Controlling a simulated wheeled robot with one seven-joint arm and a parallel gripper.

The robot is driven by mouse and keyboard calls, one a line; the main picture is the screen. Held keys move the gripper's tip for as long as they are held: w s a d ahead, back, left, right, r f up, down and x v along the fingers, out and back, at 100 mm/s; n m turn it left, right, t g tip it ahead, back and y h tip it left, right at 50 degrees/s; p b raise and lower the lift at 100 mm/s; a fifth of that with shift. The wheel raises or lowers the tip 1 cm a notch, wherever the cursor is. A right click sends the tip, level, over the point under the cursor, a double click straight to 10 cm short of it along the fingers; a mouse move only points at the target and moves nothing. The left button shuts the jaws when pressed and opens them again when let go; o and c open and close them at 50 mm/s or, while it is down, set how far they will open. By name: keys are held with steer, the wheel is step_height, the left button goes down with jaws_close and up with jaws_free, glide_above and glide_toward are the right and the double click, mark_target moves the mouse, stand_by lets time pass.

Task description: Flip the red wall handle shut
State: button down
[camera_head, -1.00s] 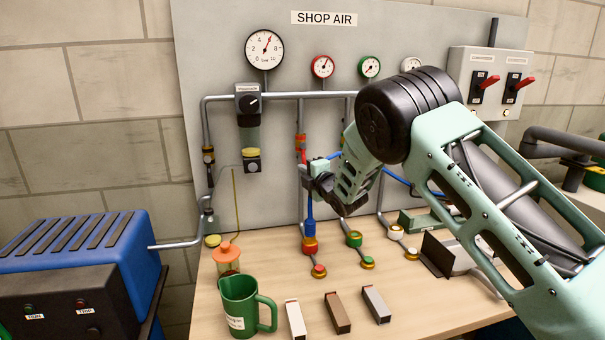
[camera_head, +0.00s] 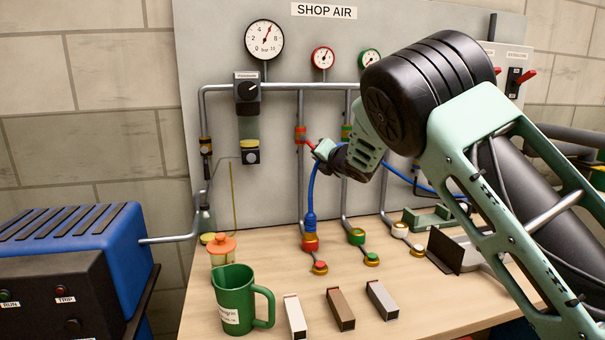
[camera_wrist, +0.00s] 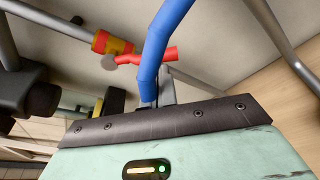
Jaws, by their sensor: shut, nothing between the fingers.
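The red wall handle (camera_head: 311,144) sits on a red-and-yellow valve (camera_head: 300,134) on the left of the vertical pipes. In the head view it slants down and right from the valve to my gripper (camera_head: 322,152). My gripper is shut and empty, its tip at the handle's outer end; I cannot tell whether they touch. In the wrist view the handle (camera_wrist: 147,57) points across from the valve (camera_wrist: 112,43), just beyond the fingers (camera_wrist: 165,88). A blue hose (camera_wrist: 161,45) crosses in front and hides part of the handle and fingers.
The blue hose (camera_head: 311,195) rises from a red coupling (camera_head: 310,243) on the bench and passes by my gripper. A green-banded valve (camera_head: 346,132) is on the pipe to the right. A green jug (camera_head: 233,298) and several small blocks stand in front.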

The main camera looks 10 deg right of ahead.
steer(key=shift+d+r+n+g+h+b, duration=0.15)
steer(key=shift+d+r+n+h+b, duration=0.3)
steer(key=shift+r+n+b, duration=0.5)
steer(key=shift+d+r+n+g+h+b, duration=0.1)
steer(key=shift+d+r+n+h+b, duration=0.35)
steer(key=shift+n, duration=0.85)
steer(key=shift+d+r+n+g+h+b, duration=0.15)
steer(key=shift+d+r+n+h+b, duration=0.15)
steer(key=shift+r+n+h+b, duration=0.65)
steer(key=shift+f+n+y, duration=0.2)
steer(key=shift+n+y, duration=0.1)
steer(key=shift+y, duration=0.05)
